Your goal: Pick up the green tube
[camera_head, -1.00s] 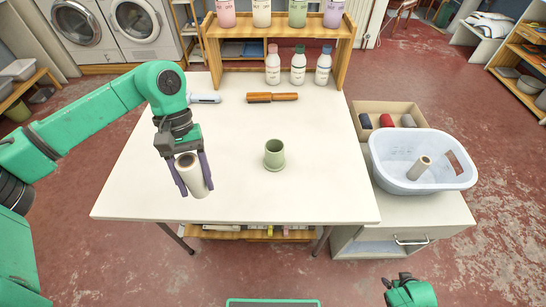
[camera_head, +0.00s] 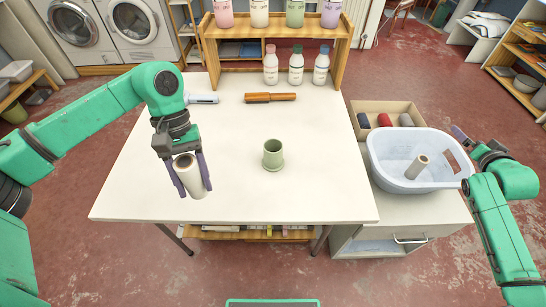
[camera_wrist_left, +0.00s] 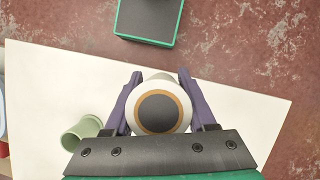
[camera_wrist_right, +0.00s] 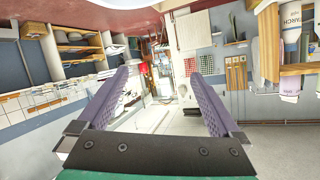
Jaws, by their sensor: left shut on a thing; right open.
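A pale green hollow tube (camera_head: 273,155) with a wider base stands upright on the white table (camera_head: 240,203), right of my left gripper. It also shows at the left in the left wrist view (camera_wrist_left: 84,132). My left gripper (camera_head: 191,182) is shut on a cream roll (camera_head: 190,174), held over the table's front left. The left wrist view shows the roll's round end with a dark centre and tan ring (camera_wrist_left: 158,112). My right gripper (camera_head: 466,143) is beside the tub at the right. Its fingers are spread and empty in the right wrist view (camera_wrist_right: 160,95).
A pale blue tub (camera_head: 390,178) holding another cream roll (camera_head: 418,167) stands on a side cabinet. An open box (camera_head: 395,107) with coloured rolls is behind it.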

